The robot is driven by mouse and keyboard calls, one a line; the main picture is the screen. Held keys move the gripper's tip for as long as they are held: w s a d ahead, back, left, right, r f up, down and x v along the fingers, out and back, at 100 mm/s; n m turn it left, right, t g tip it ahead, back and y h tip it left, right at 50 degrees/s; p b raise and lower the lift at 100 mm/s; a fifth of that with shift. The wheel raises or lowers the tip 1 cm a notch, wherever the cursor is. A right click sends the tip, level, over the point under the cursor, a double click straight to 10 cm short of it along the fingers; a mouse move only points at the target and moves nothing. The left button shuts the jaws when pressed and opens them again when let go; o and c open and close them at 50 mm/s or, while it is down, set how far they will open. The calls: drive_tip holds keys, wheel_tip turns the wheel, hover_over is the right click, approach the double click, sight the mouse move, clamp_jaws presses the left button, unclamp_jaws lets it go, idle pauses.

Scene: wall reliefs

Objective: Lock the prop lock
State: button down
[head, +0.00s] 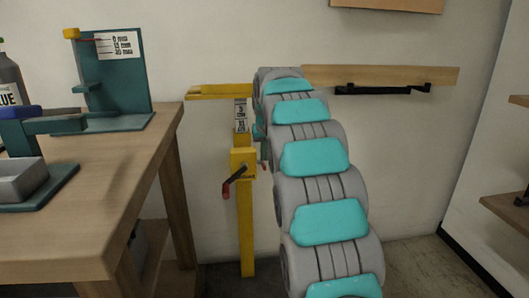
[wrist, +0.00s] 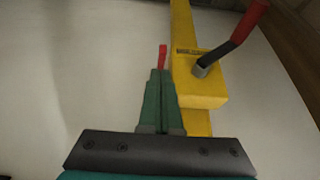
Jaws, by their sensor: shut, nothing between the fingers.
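The yellow prop (head: 246,225) stands upright against the wall, with a yellow lock block (head: 243,160) on its post. A dark lever (head: 235,178) with a red grip sticks out of the block, slanting down to the left. In the wrist view the yellow block (wrist: 200,80) and the lever (wrist: 232,42) lie to the right of my gripper (wrist: 160,74). My gripper's green fingers are together and empty, apart from the lever. A small red piece (wrist: 162,56) shows just beyond the fingertips; I cannot tell what it belongs to. In the head view my arm mostly hides my gripper.
A yellow bar (head: 220,91) tops the prop. A wooden rail (head: 400,75) is on the wall behind my arm. Shelves (head: 510,205) are at right.

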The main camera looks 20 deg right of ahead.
drive_tip(key=shift+s+a+f+t+b, duration=0.15)
drive_tip(key=shift+s+f+t+b, duration=0.2)
drive_tip(key=shift+f+t+b, duration=0.6)
drive_tip(key=shift+s+f+h+b, duration=0.1)
drive_tip(key=shift+s+h+b, duration=0.15)
drive_tip(key=shift+b, duration=0.5)
